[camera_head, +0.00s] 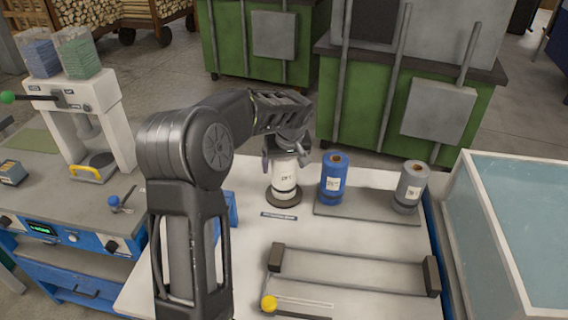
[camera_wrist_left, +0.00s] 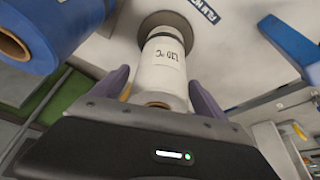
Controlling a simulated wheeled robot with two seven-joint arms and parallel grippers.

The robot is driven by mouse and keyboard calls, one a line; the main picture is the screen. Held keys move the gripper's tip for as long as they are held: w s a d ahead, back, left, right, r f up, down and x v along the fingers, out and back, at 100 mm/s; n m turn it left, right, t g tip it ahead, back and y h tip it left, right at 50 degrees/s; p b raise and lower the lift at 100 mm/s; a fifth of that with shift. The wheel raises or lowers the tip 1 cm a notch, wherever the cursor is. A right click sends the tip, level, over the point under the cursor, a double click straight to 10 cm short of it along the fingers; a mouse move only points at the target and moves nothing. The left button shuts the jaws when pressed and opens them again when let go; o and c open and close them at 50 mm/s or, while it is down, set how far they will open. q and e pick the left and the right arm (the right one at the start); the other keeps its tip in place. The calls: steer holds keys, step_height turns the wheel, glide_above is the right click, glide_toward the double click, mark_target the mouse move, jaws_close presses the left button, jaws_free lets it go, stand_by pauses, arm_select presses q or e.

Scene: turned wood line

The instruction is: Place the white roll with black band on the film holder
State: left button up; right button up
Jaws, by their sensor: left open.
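The white roll (camera_head: 286,178) stands upright on a dark round base, the film holder (camera_head: 284,200), on the white table. A dark band shows low on the roll, and its side has a printed label. A small blue name plate (camera_head: 279,216) lies in front of the base. My left gripper (camera_head: 287,160) points down over the roll, its open fingers on either side of the top. In the left wrist view the roll (camera_wrist_left: 163,65) stands between the fingers (camera_wrist_left: 160,88), with gaps at its sides. My right gripper is out of view.
A blue roll (camera_head: 334,180) and a grey roll (camera_head: 410,186) stand on a grey plate (camera_head: 365,209) to the right. A low frame with dark end posts (camera_head: 350,268) and a yellow knob (camera_head: 269,303) lie in front. A glass-topped case (camera_head: 520,220) borders the right side.

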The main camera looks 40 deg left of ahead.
arm_select(q)
steer(key=b+v, duration=0.1)
steer(key=v, duration=1.1)
steer(key=shift+b, duration=0.4)
